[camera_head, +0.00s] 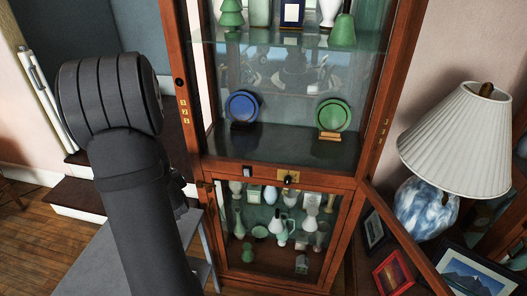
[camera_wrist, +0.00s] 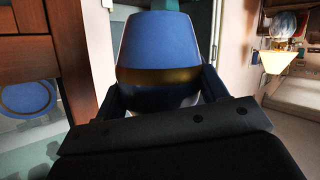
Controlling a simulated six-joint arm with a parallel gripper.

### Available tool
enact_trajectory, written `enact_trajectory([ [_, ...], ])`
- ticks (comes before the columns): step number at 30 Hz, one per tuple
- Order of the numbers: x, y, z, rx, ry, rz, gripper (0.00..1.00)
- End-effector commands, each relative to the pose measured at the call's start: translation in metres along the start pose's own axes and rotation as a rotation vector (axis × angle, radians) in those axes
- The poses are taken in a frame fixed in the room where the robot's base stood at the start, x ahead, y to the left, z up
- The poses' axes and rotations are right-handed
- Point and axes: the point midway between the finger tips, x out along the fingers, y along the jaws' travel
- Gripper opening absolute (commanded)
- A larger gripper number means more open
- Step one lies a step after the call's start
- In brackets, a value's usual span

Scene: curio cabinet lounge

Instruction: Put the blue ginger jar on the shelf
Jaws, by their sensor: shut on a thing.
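My gripper (camera_wrist: 158,85) is shut on the blue ginger jar (camera_wrist: 172,42) in the wrist view, one finger on each side. The jar is blue with a gold-brown band and a dark part beyond the band. In the head view my arm covers the gripper and the jar. The cabinet shelf (camera_head: 283,148) shows in the head view, with a blue plate (camera_head: 243,107) at its left and a green plate (camera_head: 333,115) on a stand at its right. The middle of the shelf between them is bare. The blue plate also shows at the left of the wrist view (camera_wrist: 28,98).
The cabinet's wooden frame (camera_head: 385,90) bounds the shelf. A glass shelf above holds green and white vases. The lower compartment is crowded with small ceramics. A wooden door edge (camera_head: 408,240) juts out at lower right, near a lamp (camera_head: 458,140) and framed pictures.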

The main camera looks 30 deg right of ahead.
Motion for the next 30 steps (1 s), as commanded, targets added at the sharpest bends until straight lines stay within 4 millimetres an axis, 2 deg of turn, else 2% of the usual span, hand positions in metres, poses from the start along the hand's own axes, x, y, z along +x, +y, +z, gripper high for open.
enact_trajectory([
  [1, -0.004, 0.023, -0.009, 0.005, 0.005, 0.02, 0.34],
  [6, -0.021, 0.087, -0.027, 0.017, -0.005, 0.057, 0.34],
  [15, -0.057, 0.178, -0.041, 0.038, -0.02, 0.111, 0.34],
  [20, -0.083, 0.237, -0.041, 0.059, -0.034, 0.165, 0.34],
  [27, -0.134, 0.331, -0.027, 0.118, -0.074, 0.304, 0.34],
  [30, -0.155, 0.362, -0.023, 0.143, -0.09, 0.364, 0.34],
])
